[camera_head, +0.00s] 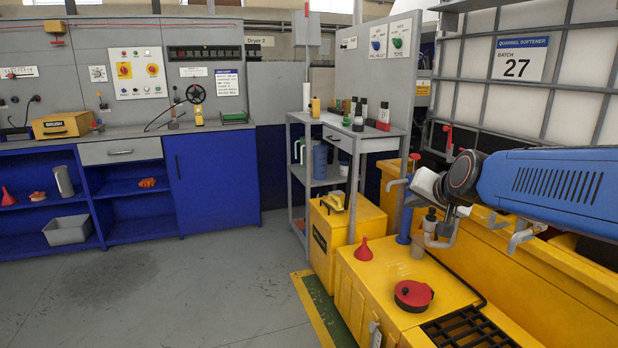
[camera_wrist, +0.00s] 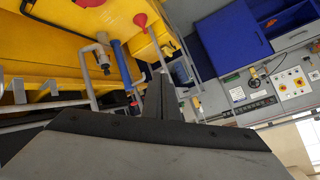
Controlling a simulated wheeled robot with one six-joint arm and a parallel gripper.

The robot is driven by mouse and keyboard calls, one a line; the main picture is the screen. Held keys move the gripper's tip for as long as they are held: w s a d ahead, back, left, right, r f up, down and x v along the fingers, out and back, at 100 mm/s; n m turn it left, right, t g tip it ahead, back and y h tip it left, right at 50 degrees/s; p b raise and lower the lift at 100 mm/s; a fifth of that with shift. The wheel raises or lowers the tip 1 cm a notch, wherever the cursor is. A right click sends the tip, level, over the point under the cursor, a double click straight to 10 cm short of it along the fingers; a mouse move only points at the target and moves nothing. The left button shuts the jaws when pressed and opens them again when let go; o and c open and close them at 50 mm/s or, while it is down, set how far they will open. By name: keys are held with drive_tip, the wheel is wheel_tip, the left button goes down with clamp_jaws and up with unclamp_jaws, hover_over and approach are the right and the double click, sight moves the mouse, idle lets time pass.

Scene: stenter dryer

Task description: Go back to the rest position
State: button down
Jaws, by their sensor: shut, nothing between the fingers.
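My gripper (camera_wrist: 163,98) shows in the wrist view as dark fingers beyond a broad grey and black body. The fingers are together with nothing between them. The wrist picture is tilted, with the yellow unit at upper left and the blue cabinet at upper right. In the head view my blue arm reaches in from the right edge, above the yellow unit (camera_head: 382,285). Its dark wrist joint is near the blue and grey pipes, and the fingers cannot be made out there.
A red funnel (camera_head: 363,250) and a red-lidded round cap (camera_head: 413,295) sit on the yellow unit. Pipes with a blue post (camera_head: 405,222) rise close to my wrist. A grey shelf stand (camera_head: 345,131) holds bottles. The floor (camera_head: 190,285) at left is clear.

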drive_tip(key=s+d+f+n+g, duration=0.1)
drive_tip(key=s+f, duration=0.4)
drive_tip(key=s, duration=0.5)
drive_tip(key=s+f+n+g+h, duration=0.1)
drive_tip(key=s+f, duration=0.4)
drive_tip(key=s, duration=0.6)
drive_tip(key=s+d+f+n+g, duration=0.1)
drive_tip(key=s+f+n+g, duration=0.2)
drive_tip(key=s, duration=0.7)
wheel_tip(320, 180, down, 3)
drive_tip(key=shift+s+d+r+g, duration=0.1)
drive_tip(key=shift+s+d+g, duration=0.2)
drive_tip(key=shift+g, duration=0.5)
